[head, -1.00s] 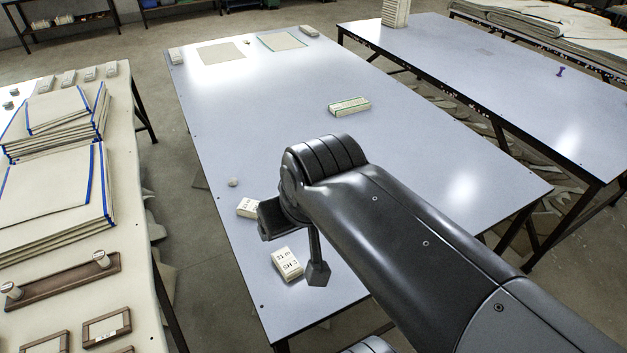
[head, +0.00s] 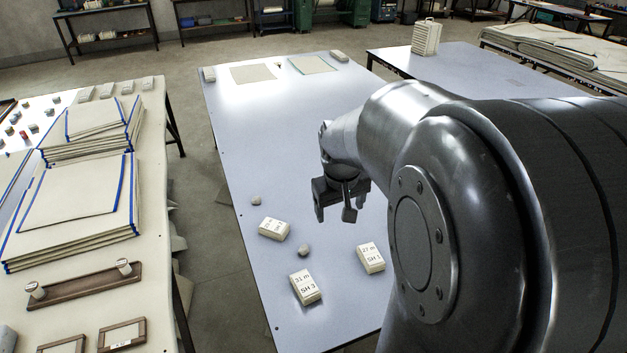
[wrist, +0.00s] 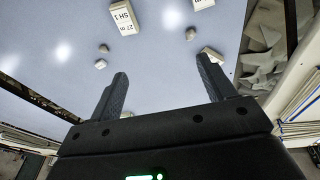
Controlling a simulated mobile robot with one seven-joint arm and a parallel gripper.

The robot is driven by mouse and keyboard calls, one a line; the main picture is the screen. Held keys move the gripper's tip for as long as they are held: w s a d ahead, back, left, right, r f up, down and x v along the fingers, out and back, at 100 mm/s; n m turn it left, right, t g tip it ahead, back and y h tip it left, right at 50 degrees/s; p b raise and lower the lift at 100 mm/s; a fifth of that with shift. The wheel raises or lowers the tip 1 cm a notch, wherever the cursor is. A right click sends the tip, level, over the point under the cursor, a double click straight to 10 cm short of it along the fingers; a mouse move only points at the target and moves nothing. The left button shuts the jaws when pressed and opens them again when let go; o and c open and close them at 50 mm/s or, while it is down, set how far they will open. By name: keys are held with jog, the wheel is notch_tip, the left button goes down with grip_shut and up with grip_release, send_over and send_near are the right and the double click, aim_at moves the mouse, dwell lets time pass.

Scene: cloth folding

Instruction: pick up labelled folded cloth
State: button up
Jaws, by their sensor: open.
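Several small cream folded cloths with printed labels lie apart on the near end of the grey-blue middle table (head: 255,110). One cloth reads 27 m SH 1 (head: 370,258), one reads 31 m SH 3 (head: 305,288), and another labelled cloth (head: 273,229) lies further back, its print too small to read surely. My gripper (head: 340,208) is open and empty above the table, beyond these cloths. In the wrist view, its fingers (wrist: 160,88) are spread with nothing between them, and the SH 1 cloth (wrist: 124,18) lies near the top.
Two small grey stones, one near the left edge (head: 256,200) and one between the cloths (head: 304,250), lie on the table. My arm hides much of the table's right side.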

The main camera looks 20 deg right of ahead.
jog(key=w+d+f+g, duration=0.2)
jog(key=w+d+f, duration=0.2)
jog(key=d+f, duration=0.45)
jog(key=y, duration=0.1)
send_over(371, 253)
jog(key=f, duration=1.5)
jog(key=shift+w, duration=0.2)
jog(key=shift+s+f, duration=0.15)
jog(key=shift+f, duration=1.2)
jog(key=shift+s+f, duration=0.1)
jog(key=shift+f, duration=1.2)
jog(key=shift+c, duration=0.2)
jog(key=c, duration=1)
jog(key=shift+r, duration=0.1)
